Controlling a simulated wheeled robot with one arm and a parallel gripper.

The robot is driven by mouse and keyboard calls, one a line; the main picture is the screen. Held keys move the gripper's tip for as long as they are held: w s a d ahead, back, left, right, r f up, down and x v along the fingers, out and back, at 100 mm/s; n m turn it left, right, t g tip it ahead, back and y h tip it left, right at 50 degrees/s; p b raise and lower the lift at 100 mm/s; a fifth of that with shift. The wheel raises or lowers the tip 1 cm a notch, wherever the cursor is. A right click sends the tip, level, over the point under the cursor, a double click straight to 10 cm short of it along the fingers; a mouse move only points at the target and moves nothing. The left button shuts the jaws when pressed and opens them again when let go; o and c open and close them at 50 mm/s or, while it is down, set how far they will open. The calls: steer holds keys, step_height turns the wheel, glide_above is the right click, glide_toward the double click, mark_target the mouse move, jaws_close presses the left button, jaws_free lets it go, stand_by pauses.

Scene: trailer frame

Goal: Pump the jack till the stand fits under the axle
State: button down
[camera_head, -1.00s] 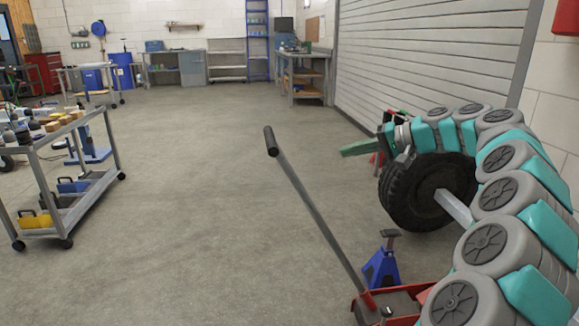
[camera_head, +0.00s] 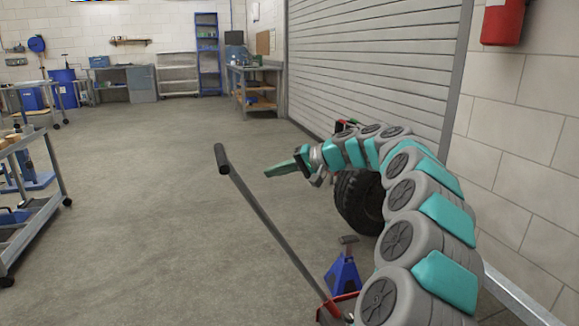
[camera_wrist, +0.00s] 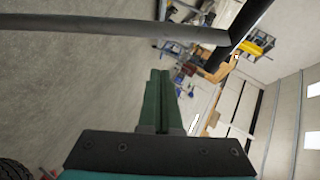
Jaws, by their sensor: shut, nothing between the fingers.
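The red floor jack (camera_head: 338,308) is at the bottom of the head view, partly hidden by my arm. Its long grey handle (camera_head: 268,228) slants up and left to a black crossbar grip (camera_head: 222,159). The blue jack stand (camera_head: 343,274) stands on the floor just behind the jack. A black tyre (camera_head: 358,200) is partly hidden behind my arm; the axle is hidden. My gripper (camera_head: 268,173) has green fingers, closed together and empty, to the right of the handle grip and apart from it. In the wrist view the handle (camera_wrist: 130,30) crosses beyond the fingers (camera_wrist: 160,76).
A grey cart (camera_head: 35,190) stands at the left. The roller door (camera_head: 370,60) and block wall (camera_head: 520,150) bound the right side, with a red extinguisher (camera_head: 503,20). A workbench (camera_head: 255,85) is at the back. The middle floor is clear.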

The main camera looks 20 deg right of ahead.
mark_target(259, 206)
steer(key=shift+a+f, duration=0.4)
steer(key=shift+a, duration=0.35)
steer(key=shift+a+f, duration=0.4)
steer(key=shift+a, duration=0.4)
steer(key=shift+a+f, duration=0.4)
steer(key=shift+a, duration=0.35)
